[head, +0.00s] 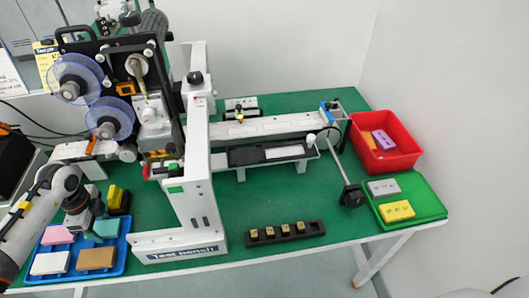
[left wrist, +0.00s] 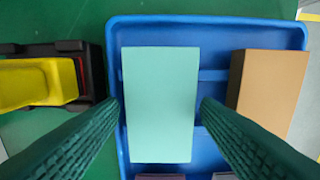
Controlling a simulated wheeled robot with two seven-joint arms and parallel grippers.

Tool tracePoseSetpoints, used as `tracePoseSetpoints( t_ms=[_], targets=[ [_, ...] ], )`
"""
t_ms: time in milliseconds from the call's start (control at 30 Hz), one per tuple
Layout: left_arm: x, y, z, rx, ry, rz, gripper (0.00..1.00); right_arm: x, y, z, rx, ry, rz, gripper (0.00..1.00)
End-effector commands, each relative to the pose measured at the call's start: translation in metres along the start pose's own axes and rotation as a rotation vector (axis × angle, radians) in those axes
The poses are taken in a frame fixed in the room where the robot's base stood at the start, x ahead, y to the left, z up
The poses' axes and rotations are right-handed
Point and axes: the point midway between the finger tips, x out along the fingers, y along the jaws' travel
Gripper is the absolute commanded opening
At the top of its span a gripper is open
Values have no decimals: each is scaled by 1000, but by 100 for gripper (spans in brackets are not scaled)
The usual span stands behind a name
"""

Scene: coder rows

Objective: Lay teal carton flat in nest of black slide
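The teal carton (head: 106,228) lies in the blue tray (head: 116,268) at the lower left of the head view. In the left wrist view the teal carton (left wrist: 160,105) is a pale green box with its top face towards the camera. My left gripper (head: 92,229) is above the tray. Its green ribbed fingers (left wrist: 158,103) are spread on either side of the carton, with thin gaps showing, so it looks open. The black slide (head: 242,157) sits on the white rail at mid-table, with a light strip on it. My right gripper is not in view.
Pink (head: 57,235), white (head: 50,263) and brown (head: 96,258) cartons share the tray. A yellow and black item (head: 118,198) stands behind it. The tall coder machine (head: 195,190) stands between tray and slide. A black strip holder (head: 285,232) lies in front; red and green trays stand right.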

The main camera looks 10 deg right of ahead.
Motion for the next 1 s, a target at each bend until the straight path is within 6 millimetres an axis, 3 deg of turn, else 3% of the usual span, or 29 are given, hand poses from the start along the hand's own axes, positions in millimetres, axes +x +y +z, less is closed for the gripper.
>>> tracePoseSetpoints(
  t_ms=[33,133,367,1000],
  targets=[
    [0,0,0,0,0,0,49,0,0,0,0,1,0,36],
    [0,0,0,0,0,0,34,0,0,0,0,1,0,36],
    [-3,0,0,0,0,0,34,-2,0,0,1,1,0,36],
    [-41,0,0,0,0,0,34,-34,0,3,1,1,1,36]
  ],
)
